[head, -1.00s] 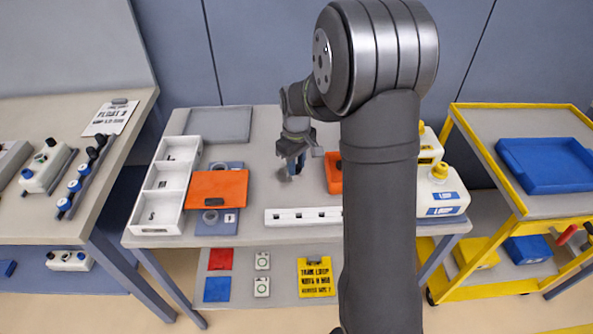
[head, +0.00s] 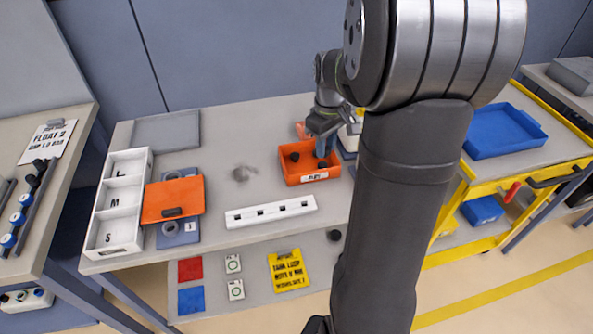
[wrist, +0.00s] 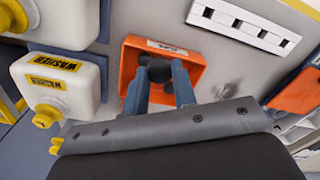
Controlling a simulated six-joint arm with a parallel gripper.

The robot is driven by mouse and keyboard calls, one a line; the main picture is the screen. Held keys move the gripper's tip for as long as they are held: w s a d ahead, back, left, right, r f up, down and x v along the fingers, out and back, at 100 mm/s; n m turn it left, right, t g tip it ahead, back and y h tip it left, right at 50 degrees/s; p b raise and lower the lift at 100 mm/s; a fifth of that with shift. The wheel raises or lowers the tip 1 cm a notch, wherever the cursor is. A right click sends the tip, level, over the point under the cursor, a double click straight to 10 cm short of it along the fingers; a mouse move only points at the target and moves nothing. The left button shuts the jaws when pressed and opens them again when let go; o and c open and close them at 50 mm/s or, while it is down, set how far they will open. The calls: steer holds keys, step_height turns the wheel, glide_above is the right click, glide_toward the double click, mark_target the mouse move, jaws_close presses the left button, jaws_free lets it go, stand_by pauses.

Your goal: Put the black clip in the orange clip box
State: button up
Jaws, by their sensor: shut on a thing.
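The orange clip box (head: 291,178) stands on the bench with a small white label on its front. My gripper (head: 324,150) is over its right part, fingers pointing down into it. In the wrist view my gripper (wrist: 160,88) has its blue-grey fingers shut on a round black clip (wrist: 159,72), inside the outline of the orange box (wrist: 132,62). A second dark piece (head: 294,157) lies in the box at left. I cannot tell whether the held clip touches the box floor.
White washer bottles (wrist: 60,75) stand close beside the box. A white slotted rail (head: 271,211) lies in front of it. A white compartment tray (head: 120,200) and an orange lid-like plate (head: 172,199) are at left. A dark piece (head: 334,235) sits near the lower shelf.

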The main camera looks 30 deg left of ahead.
steer(key=shift+m, duration=0.7)
steer(key=a+f, duration=0.6)
steer(key=a, duration=0.1)
steer(key=shift+s+a+f, duration=0.1)
steer(key=shift+a+f, duration=0.05)
steer(key=shift+f, duration=2.2)
steer(key=shift+f, duration=0.2)
steer(key=o, duration=0.7)
steer(key=shift+c, duration=0.2)
steer(key=shift+r, duration=0.1)
step_height(320, 180, up, 12)
